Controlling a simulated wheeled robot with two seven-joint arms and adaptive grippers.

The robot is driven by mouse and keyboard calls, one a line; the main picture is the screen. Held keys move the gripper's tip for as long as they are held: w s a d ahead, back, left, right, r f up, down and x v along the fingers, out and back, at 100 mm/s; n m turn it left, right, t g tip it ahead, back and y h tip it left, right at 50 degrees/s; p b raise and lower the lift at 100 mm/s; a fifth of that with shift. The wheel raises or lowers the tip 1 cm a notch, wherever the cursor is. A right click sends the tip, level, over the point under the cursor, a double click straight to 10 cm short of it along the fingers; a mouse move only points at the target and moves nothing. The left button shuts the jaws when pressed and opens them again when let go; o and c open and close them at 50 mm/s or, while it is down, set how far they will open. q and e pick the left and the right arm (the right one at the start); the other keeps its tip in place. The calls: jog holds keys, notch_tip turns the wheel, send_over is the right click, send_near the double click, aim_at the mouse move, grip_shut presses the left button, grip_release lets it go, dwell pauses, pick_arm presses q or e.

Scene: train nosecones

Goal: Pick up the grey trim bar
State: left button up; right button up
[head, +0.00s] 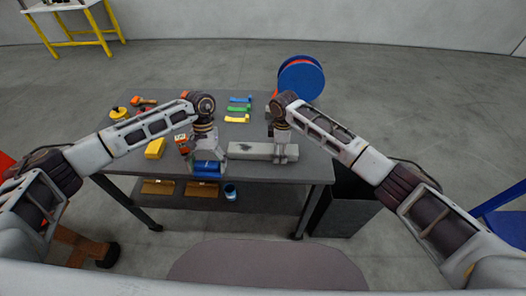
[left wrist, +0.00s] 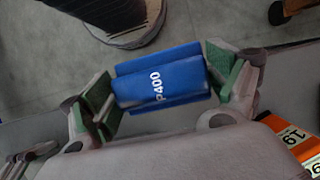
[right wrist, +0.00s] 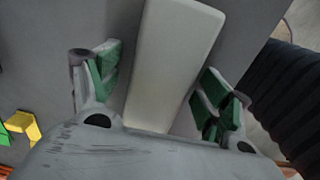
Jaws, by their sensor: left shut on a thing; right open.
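The grey trim bar (head: 256,151) lies on the grey table near its front edge, to the right of my left gripper. In the right wrist view the bar (right wrist: 172,60) runs between the fingers of my right gripper (right wrist: 160,95), which is open above it, with gaps on both sides. In the head view my right gripper (head: 281,155) is at the bar's right part. My left gripper (head: 207,166) is shut on a blue block (head: 206,168) at the front edge. In the left wrist view the blue block (left wrist: 160,87) reads P400 and sits between green finger pads.
A yellow block (head: 155,148) and an orange item (head: 182,144) lie left of my left gripper. Blue, green and yellow pieces (head: 238,110) lie behind the bar. A blue reel (head: 301,78) stands at the back right. A dark bin (head: 345,205) is right of the table.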

jog(key=c, duration=1.3)
jog(key=shift+r, duration=0.2)
pick_arm(q)
jog(key=shift+f+b, duration=0.65)
pick_arm(e)
jog(key=shift+r, duration=4.85)
pick_arm(q)
jog(key=shift+r, duration=0.1)
pick_arm(e)
jog(key=shift+f, duration=0.15)
